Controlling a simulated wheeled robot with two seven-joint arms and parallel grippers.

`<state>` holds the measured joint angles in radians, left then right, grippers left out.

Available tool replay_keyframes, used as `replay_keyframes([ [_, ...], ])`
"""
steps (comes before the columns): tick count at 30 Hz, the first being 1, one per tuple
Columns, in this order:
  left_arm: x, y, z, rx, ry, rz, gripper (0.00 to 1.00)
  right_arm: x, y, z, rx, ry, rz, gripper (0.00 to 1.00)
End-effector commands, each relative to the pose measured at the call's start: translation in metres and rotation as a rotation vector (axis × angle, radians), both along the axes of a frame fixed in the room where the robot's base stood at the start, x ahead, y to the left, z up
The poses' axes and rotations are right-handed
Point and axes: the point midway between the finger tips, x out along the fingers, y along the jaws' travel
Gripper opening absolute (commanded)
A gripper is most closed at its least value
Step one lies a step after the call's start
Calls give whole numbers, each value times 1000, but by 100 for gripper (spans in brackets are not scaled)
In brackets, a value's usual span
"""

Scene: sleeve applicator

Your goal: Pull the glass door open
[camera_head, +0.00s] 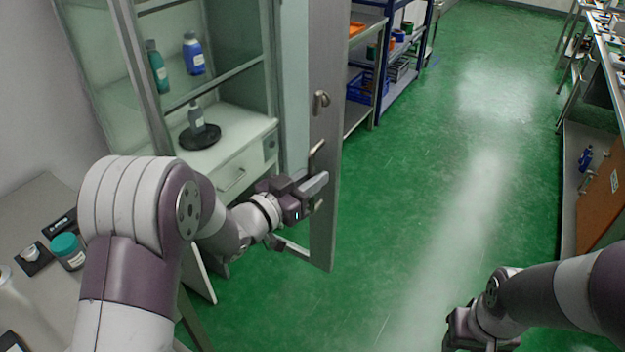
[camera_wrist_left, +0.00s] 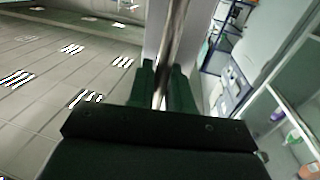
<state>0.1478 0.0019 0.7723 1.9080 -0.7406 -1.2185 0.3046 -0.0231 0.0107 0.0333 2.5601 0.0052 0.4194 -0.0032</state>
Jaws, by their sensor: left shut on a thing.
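The glass door (camera_head: 296,90) of the cabinet stands swung out from the cabinet front, with a grey metal frame edge (camera_head: 325,130). Its bar handle (camera_head: 316,155) is on that edge, below a small lock knob (camera_head: 321,100). My left gripper (camera_head: 316,188) is at the handle and shut on it. In the left wrist view the metal handle bar (camera_wrist_left: 174,45) runs between the two dark fingers (camera_wrist_left: 162,88). My right gripper (camera_head: 470,330) is low at the bottom right, away from the door; its fingers are not clearly seen.
The open cabinet (camera_head: 120,75) holds bottles, including a blue one (camera_head: 193,54) and a green one (camera_head: 156,67). A table (camera_head: 38,195) with a teal-lidded jar (camera_head: 67,250) is at the left. A blue-framed shelf (camera_head: 384,60) stands behind the door. Green floor (camera_head: 440,190) to the right is clear.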

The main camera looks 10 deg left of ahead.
Motion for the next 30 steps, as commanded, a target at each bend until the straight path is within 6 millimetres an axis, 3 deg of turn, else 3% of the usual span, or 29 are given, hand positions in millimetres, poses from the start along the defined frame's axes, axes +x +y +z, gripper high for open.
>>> replay_keyframes([
  [14, 1, 1, 3, -1, -8, 2, 0, 0, 0, 0, 0, 0, 0, 43],
  [15, 1, 1, 3, -1, -8, 2, 26, 0, 0, 0, 0, 0, 0, 43],
  [16, 1, 1, 3, -1, -8, 2, 35, 0, 0, 0, 0, 0, 0, 43],
  [26, -1, 3, 1, 0, -4, 2, 35, 0, 0, -1, 0, 0, 0, 43],
  [30, -16, 13, 0, 0, -4, 5, 35, 0, 0, -4, 0, 0, 0, 43],
])
